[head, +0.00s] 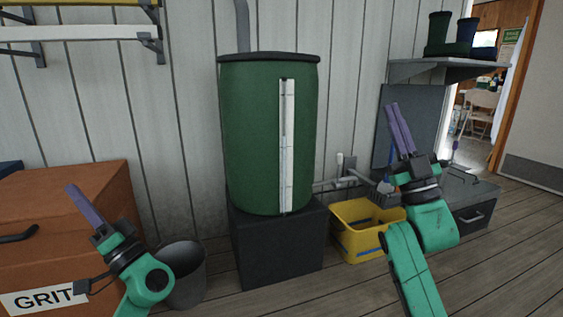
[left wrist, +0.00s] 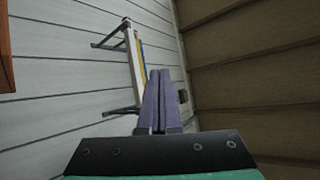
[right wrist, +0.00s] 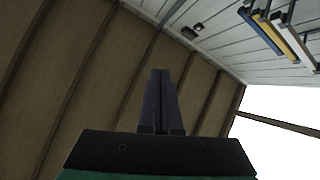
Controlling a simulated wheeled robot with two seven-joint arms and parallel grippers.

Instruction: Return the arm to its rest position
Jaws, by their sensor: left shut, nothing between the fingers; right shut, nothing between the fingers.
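My left gripper (head: 84,205) is raised at the lower left of the head view, in front of the orange grit box. Its purple fingers are together and empty, pointing up; they also show shut in the left wrist view (left wrist: 162,100). My right gripper (head: 399,129) is raised at the right of the head view, in front of the grey panel and right of the green barrel. Its fingers are together and empty, also seen in the right wrist view (right wrist: 160,100). Both grippers look clear of other things.
A green barrel (head: 250,140) stands on a black block (head: 277,250) at the wall. An orange grit box (head: 60,235), a grey bucket (head: 188,280) and a yellow bucket (head: 358,243) stand nearby. Boots (head: 438,34) sit on a shelf (head: 428,70). Floor (head: 490,270) is clear at right.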

